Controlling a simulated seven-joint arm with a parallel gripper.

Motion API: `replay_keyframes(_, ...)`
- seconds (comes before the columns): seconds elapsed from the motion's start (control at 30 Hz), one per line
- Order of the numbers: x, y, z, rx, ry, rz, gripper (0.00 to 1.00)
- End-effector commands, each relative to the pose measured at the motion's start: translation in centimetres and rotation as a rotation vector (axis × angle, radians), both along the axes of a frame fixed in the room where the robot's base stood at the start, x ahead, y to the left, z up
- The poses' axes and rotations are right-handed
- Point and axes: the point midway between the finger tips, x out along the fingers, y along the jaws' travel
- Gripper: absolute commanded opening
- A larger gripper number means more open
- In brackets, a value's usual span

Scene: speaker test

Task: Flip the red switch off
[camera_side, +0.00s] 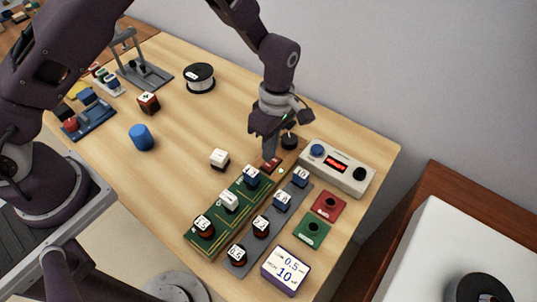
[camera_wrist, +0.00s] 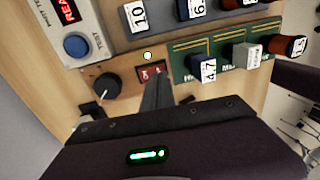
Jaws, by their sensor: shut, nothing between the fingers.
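The red switch (camera_wrist: 151,72) is a small red rocker set in the wooden board, beside a black knob (camera_wrist: 102,87) in the wrist view. In the side view the red switch (camera_side: 271,165) shows just below my fingertips. My gripper (camera_side: 269,153) is shut and empty, pointing down at the switch. In the wrist view the fingertips of my gripper (camera_wrist: 158,82) are at the switch's near edge and cover part of it. I cannot tell whether they touch it, or which way the rocker is tipped.
A grey tester box (camera_side: 337,168) with a red display and blue button stands right of the switch. A green board (camera_side: 225,218) and a grey strip (camera_side: 270,227), both carrying labelled blocks, lie in front.

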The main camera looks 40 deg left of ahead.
Motion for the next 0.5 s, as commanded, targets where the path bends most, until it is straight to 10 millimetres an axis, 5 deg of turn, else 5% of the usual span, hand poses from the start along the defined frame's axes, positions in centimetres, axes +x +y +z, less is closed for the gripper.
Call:
replay_keyframes(0.2, -0.3, 0.1, -2.2, 0.001, 0.000, 0.001, 0.00)
replay_keyframes(0.5, -0.3, 0.0, -2.4, 0.001, 0.000, 0.000, 0.00)
